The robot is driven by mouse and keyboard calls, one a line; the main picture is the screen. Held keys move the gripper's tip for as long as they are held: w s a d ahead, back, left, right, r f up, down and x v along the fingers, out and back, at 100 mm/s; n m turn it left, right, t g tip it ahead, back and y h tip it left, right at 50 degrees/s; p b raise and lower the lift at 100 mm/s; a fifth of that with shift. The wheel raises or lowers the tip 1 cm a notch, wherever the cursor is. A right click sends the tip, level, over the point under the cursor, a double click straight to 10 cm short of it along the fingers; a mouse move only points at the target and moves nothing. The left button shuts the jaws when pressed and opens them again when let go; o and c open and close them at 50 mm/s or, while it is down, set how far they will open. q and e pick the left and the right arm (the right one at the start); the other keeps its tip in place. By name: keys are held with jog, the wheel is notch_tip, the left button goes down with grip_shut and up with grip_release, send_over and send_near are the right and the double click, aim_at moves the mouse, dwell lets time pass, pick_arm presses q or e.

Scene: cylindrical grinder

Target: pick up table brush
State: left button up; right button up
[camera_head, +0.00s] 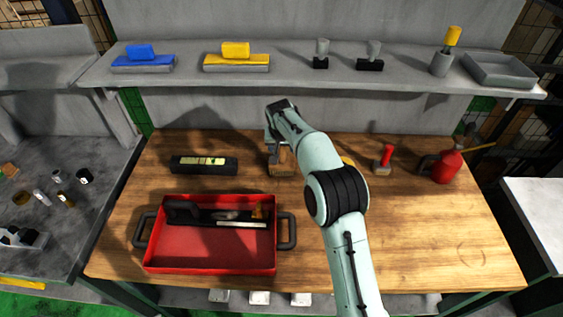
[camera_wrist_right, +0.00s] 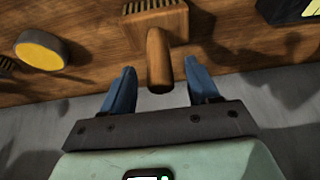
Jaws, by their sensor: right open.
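The table brush (camera_head: 281,168) is wooden and stands near the back of the wooden table, partly hidden by my right arm in the head view. In the right wrist view, the wooden brush (camera_wrist_right: 158,58) shows its round handle pointing toward my gripper and its bristles at the top edge. My right gripper (camera_head: 277,146) is over the brush. In the wrist view its two blue fingers (camera_wrist_right: 161,88) are open, one on each side of the handle end, with gaps on both sides. My left gripper is not in view.
A red tray (camera_head: 170,258) with tools stands front left. A black level-like block (camera_head: 204,164) lies left of the brush. A yellow disc (camera_wrist_right: 41,50), a red-handled tool (camera_head: 385,157) and a red oil can (camera_head: 443,166) are to the right. A grey shelf (camera_head: 190,82) runs behind. The table's front right is clear.

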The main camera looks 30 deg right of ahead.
jog(key=x, duration=0.3)
jog(key=shift+w+d+f, duration=0.15)
jog(key=shift+w+d, duration=0.05)
jog(key=shift+w, duration=0.1)
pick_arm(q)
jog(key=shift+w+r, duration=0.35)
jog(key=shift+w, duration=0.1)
pick_arm(e)
jog(key=shift+s, duration=0.1)
grip_shut()
